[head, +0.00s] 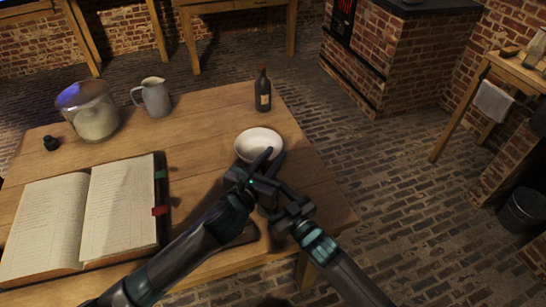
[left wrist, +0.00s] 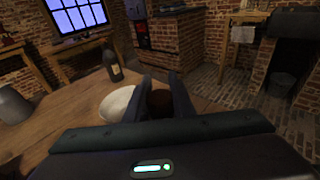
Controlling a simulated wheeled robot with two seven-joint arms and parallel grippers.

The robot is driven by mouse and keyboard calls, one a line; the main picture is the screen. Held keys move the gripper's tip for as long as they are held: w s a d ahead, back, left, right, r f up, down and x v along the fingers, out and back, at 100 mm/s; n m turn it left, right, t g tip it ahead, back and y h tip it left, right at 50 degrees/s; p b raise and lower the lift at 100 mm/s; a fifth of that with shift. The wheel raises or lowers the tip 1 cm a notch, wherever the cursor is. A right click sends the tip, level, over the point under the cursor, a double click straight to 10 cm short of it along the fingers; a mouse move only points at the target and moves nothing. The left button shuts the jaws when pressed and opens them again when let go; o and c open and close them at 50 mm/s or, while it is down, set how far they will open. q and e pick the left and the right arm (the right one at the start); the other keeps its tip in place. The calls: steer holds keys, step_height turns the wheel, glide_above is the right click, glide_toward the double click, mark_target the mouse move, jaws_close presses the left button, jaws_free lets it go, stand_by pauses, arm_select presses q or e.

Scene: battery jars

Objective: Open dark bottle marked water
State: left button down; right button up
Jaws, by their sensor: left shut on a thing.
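A dark bottle (head: 263,96) with a pale label and reddish top stands upright at the table's far right corner, apart from both grippers. It also shows in the left wrist view (left wrist: 112,66). The label's writing is too small to read. My left gripper (head: 273,155) is beside the white bowl, near the table's right edge. In the left wrist view its fingers are shut on a dark brown rounded thing (left wrist: 159,101), mostly hidden, so I cannot tell what it is. My right gripper (head: 288,203) is close against the left one; its jaws are unclear.
A white bowl (head: 259,144) stands just beyond my left gripper. A grey jug (head: 154,98), a glass jar (head: 92,115), a small black pot (head: 50,143) and an open book (head: 119,205) occupy the left side. Bare wood lies between jug and bowl.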

arm_select(q)
steer(key=shift+r, duration=0.5)
steer(key=shift+r, duration=0.6)
step_height(320, 180, up, 4)
stand_by(0.6)
arm_select(e)
steer(key=o, duration=1.6)
steer(key=shift+s, duration=0.1)
